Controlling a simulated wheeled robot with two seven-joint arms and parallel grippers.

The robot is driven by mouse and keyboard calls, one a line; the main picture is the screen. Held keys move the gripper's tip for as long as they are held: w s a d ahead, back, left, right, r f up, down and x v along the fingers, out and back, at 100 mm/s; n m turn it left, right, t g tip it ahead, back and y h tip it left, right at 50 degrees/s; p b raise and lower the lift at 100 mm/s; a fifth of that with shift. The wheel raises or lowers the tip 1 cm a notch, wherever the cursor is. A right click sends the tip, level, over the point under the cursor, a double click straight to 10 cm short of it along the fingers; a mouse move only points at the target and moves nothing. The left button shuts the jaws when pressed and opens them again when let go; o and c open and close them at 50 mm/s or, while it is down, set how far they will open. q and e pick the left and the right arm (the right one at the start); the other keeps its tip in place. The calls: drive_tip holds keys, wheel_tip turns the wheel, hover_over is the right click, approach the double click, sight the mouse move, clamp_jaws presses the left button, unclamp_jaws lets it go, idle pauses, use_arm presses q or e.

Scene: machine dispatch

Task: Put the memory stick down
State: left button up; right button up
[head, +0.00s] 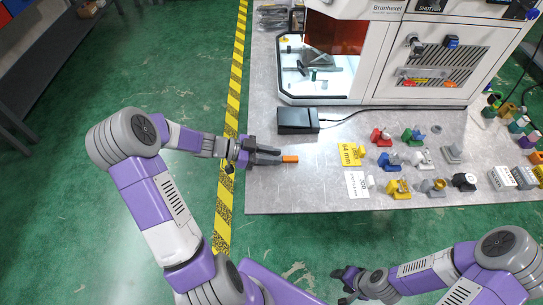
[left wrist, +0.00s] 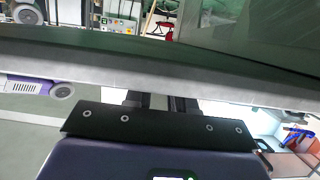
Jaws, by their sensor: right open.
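The memory stick looks like a small orange block (head: 290,159) at the fingertips of my left gripper (head: 280,156). That gripper reaches in over the left part of the grey metal table (head: 300,193). Its dark fingers are close together and appear shut on the stick, which sticks out beyond the tips. I cannot tell whether the stick touches the table. In the left wrist view the two dark fingers (left wrist: 158,103) show side by side, but their tips and the stick are hidden. My right gripper (head: 343,284) is open and empty, off the table's front edge.
A black box with a cable (head: 297,120) lies behind the left gripper. A yellow card (head: 350,154) and a white card (head: 357,184) lie to the right, with several coloured parts beyond. A white machine (head: 390,60) stands behind. Bare table lies in front of the stick.

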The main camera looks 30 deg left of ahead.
use_arm(q)
drive_tip(key=shift+s+d+f, duration=0.1)
drive_tip(key=shift+s+f, duration=0.3)
drive_tip(key=shift+f, duration=0.15)
drive_tip(key=shift+r+p, duration=0.3)
drive_tip(key=shift+p, duration=0.2)
drive_tip(key=shift+s+a+r+p, duration=0.15)
drive_tip(key=shift+a+r+p, duration=0.3)
drive_tip(key=shift+r+p, duration=0.25)
drive_tip(key=p+v, duration=0.1)
drive_tip(key=v, duration=0.9)
drive_tip(key=shift+a+r+p, duration=0.2)
drive_tip(key=shift+a+p, duration=0.15)
drive_tip(key=shift+s, duration=0.1)
